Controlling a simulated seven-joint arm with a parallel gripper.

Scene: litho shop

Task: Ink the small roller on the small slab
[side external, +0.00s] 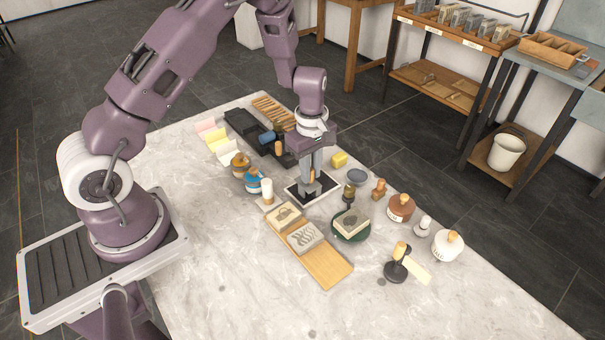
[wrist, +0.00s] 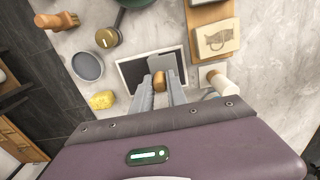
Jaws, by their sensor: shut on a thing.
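The small slab (side external: 297,196) is a black plate with a pale border, lying flat on the marble table. My gripper (side external: 310,180) is low over it, pointing down. In the wrist view the slab (wrist: 131,70) lies just beyond my fingertips. My gripper (wrist: 160,85) is shut on a tan wooden handle (wrist: 158,78), which I take to be the small roller's. A grey patch or part (wrist: 162,62) shows beyond the handle over the slab; I cannot tell whether it is the roller or whether it touches the slab.
A yellow sponge (wrist: 102,100) and a grey dish (wrist: 88,66) are near the slab. A wooden board (side external: 328,268) with carved blocks lies in front. A white cylinder (side external: 267,188) stands to the left. A dark tray (side external: 245,125) is behind. The table's front is clear.

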